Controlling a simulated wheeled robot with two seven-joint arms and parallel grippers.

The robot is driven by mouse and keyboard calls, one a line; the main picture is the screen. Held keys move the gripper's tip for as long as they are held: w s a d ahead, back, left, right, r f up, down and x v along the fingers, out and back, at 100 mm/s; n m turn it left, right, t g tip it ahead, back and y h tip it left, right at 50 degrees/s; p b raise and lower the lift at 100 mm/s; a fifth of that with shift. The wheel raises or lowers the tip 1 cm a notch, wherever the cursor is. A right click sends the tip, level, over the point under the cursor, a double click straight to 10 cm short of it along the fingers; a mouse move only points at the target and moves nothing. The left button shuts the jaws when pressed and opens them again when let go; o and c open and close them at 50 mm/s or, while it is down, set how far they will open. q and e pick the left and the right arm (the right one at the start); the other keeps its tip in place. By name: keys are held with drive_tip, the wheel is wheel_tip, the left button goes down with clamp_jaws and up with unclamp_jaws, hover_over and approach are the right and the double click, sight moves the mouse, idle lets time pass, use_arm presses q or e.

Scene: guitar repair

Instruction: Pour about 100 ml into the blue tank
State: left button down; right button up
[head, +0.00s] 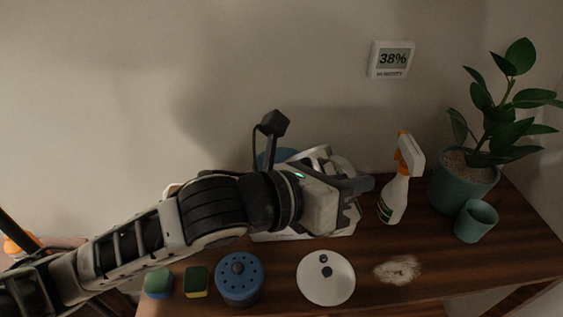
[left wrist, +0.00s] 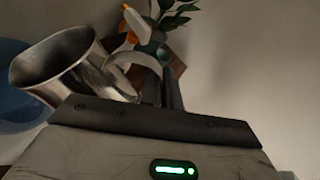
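A metal pitcher (left wrist: 60,72) shows in the left wrist view, its mouth tipped toward the left. My left gripper (left wrist: 163,90) is shut on its handle. In the head view the left gripper (head: 362,184) is above the back of the table and hides most of the pitcher (head: 318,152). The blue tank (head: 282,155) shows only partly behind my arm, by a white base (head: 345,222). In the left wrist view the blue tank (left wrist: 14,95) is at the left edge, beside the pitcher's mouth. No water stream is visible. My right gripper is not in view.
A spray bottle (head: 396,190), a teal cup (head: 476,221) and a potted plant (head: 463,183) stand right. In front lie two sponges (head: 158,283), a blue round part with holes (head: 239,280), a white disc (head: 325,285) and pale powder (head: 398,269). A humidity display (head: 392,59) reads 38%.

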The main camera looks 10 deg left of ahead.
sight(342, 161)
use_arm(q)
drive_tip(key=shift+w+a+r+n+h+b, duration=0.3)
drive_tip(key=shift+a+r+n+b, duration=0.05)
drive_tip(key=shift+r+n, duration=0.25)
drive_tip(key=shift+w+a+r+n, duration=0.1)
drive_tip(key=shift+w+a+n, duration=0.1)
drive_tip(key=shift+n, duration=0.1)
drive_tip(key=shift+w+a+r, duration=0.1)
drive_tip(key=shift+r, duration=0.15)
drive_tip(key=shift+r+n, duration=0.1)
drive_tip(key=shift+n, duration=0.2)
drive_tip(key=shift+w+a+r, duration=0.15)
drive_tip(key=shift+a+r, duration=0.05)
drive_tip(key=shift+r+n+g+h, duration=0.2)
drive_tip(key=shift+n+g+h, duration=0.1)
drive_tip(key=shift+h, duration=0.1)
drive_tip(key=shift+w+a, duration=0.1)
drive_tip(key=shift+w+a+r+n+p, duration=0.15)
drive_tip(key=shift+a+r+n+p, duration=0.05)
drive_tip(key=shift+r+n+p, duration=0.2)
